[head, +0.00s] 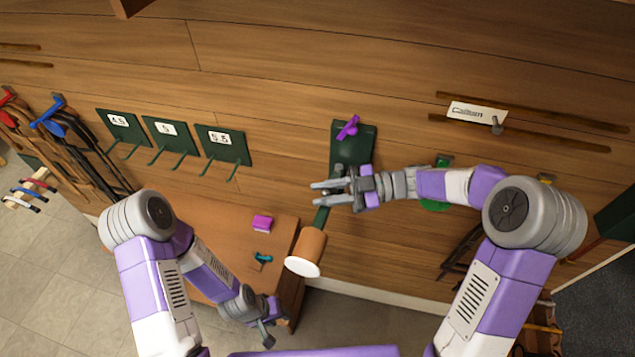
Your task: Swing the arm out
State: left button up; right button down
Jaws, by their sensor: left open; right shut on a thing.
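A dark green wall bracket (352,143) with a purple knob (348,127) is fixed to the wood wall. A narrow green arm (321,217) shows below my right gripper and leads down to a brown cylinder with a white end (308,252). The arm's upper part is hidden behind my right gripper (322,192), which comes in from the right with its fingers pointing left. It is shut on the arm; the exact contact is hard to see. My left gripper (268,331) is low, beside the wooden cabinet, open and empty, apart from the arm.
A wooden cabinet (225,235) stands left of the cylinder, with a magenta block (262,222) and a teal item (262,259) on it. Green hook plates (172,138) hang at left, near bridles (75,135). A name card (478,112) is at upper right.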

jog(key=shift+d+r+n+g, duration=0.15)
jog(key=shift+d+n+g, duration=0.35)
jog(key=shift+g, duration=0.3)
jog(key=c, duration=1.1)
grip_release()
jog(key=shift+o, duration=0.2)
jog(key=shift+a, duration=0.1)
notch_tip(320, 180, up, 10)
jog(key=shift+f+p, duration=0.1)
jog(key=shift+p, duration=0.5)
